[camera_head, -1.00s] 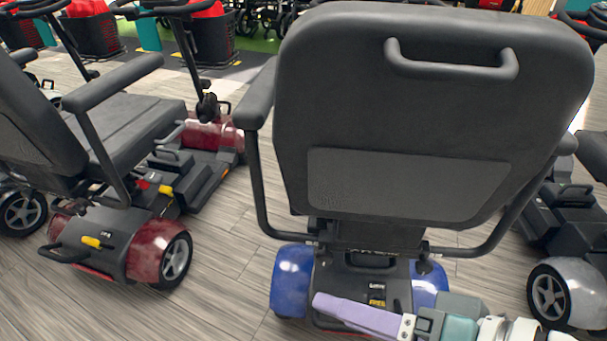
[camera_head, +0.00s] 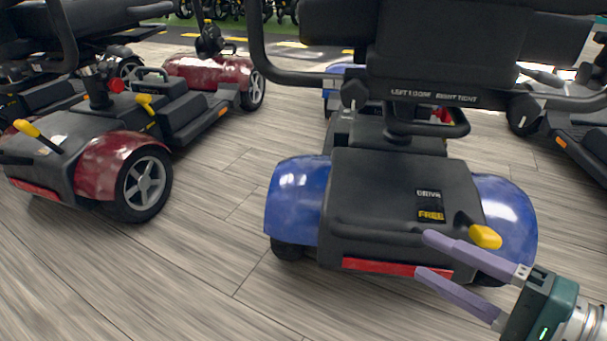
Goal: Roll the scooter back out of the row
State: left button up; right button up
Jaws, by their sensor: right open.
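The blue scooter (camera_head: 400,183) stands directly ahead with its rear toward me. It has a black rear deck, blue wheel covers and a red strip along the back edge. A DRIVE/FREE label (camera_head: 430,206) is on the deck, and a yellow lever (camera_head: 485,237) sticks out at the deck's right rear. My right gripper (camera_head: 422,255) comes in from the lower right, open, with nothing between its purple fingers. Its upper finger overlaps the rear of the deck just below and left of the lever; I cannot tell whether it touches. My left gripper is not in view.
A red scooter (camera_head: 108,160) stands to the left, with free plank floor (camera_head: 215,215) between it and the blue one. Another dark scooter (camera_head: 575,140) stands close on the right. The floor in front at the lower left is clear.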

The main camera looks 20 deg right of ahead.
aim_at(390, 244)
jog(key=shift+m+t, duration=0.3)
jog(key=shift+m, duration=0.1)
jog(key=w+f+b, duration=0.1)
jog(key=w+b, duration=0.1)
jog(key=w, duration=0.1)
jog(key=w+f+b, duration=0.2)
jog(key=w, duration=0.1)
jog(key=w+a+f+b, duration=0.1)
jog(key=w+f+b, duration=0.1)
jog(key=w+b, duration=0.1)
jog(key=shift+w+a, duration=0.1)
jog(key=shift+w, duration=0.25)
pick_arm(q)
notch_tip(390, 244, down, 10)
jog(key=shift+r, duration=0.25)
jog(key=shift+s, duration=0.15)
pick_arm(e)
jog(key=c, duration=0.8)
grip_shut()
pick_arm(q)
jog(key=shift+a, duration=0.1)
